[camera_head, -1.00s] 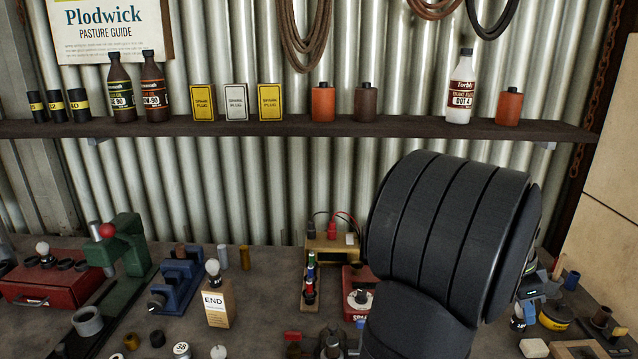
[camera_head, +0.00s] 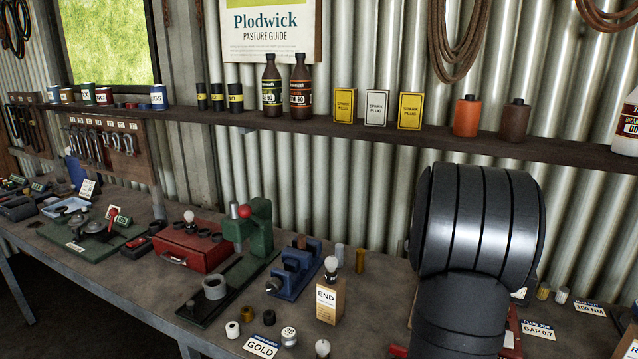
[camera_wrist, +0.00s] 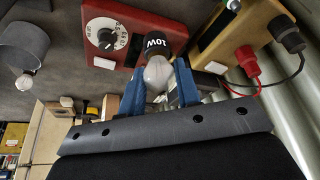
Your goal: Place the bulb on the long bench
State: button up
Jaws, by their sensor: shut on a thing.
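In the wrist view the blue fingers of my gripper (camera_wrist: 158,92) stand on both sides of a whitish bulb (camera_wrist: 156,74) and are shut on it. A black cylinder marked LOW (camera_wrist: 156,43) is at the bulb's far end; I cannot tell whether it rests on anything. The grey long bench (camera_head: 385,292) runs across the head view. My dark arm covers part of it, and my gripper is hidden there. Other bulbs show: one above the END block (camera_head: 331,264), one by the red box (camera_head: 189,216), one at the front (camera_head: 322,348).
Close to the gripper are a red box with a dial (camera_wrist: 125,25) and a wooden block with red and black plugs (camera_wrist: 215,35). A green press (camera_head: 255,230), a blue vice (camera_head: 297,268) and a GOLD card (camera_head: 262,346) crowd the bench. A shelf (camera_head: 400,138) runs behind.

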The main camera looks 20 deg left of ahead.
jog(key=a+n, duration=0.3)
jog(key=a, duration=1.2)
jog(key=n+y, duration=0.7)
jog(key=n, duration=1)
send_over(167, 297)
jog(key=shift+f, duration=5.2)
